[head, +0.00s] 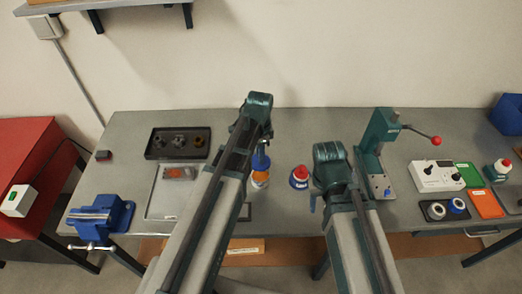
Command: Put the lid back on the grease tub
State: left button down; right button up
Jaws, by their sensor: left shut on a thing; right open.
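The grease tub (260,182), with orange showing at its top, stands on the bench just right of my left arm. My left gripper (262,146) is shut on a blue, round piece (261,162) that looks like the lid. The piece is above or just behind the tub; I cannot tell whether they touch. My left arm hides part of both. My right gripper (313,196) is open, mostly hidden behind its own wrist, to the right of the tub.
A blue container with a red cap (299,177) stands between the tub and my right gripper. A black parts tray (156,154) and blue vise (103,216) are left. A green press (379,137), white meter (436,177) and small tray (431,211) are right.

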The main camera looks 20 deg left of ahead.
pick_arm(q)
jog(key=shift+f+b, duration=3.1)
jog(key=shift+f, duration=0.15)
jog(key=shift+f, duration=0.1)
jog(key=shift+c, duration=0.8)
grip_release()
jog(key=shift+r+p, duration=3.4)
jog(key=shift+r, duration=0.15)
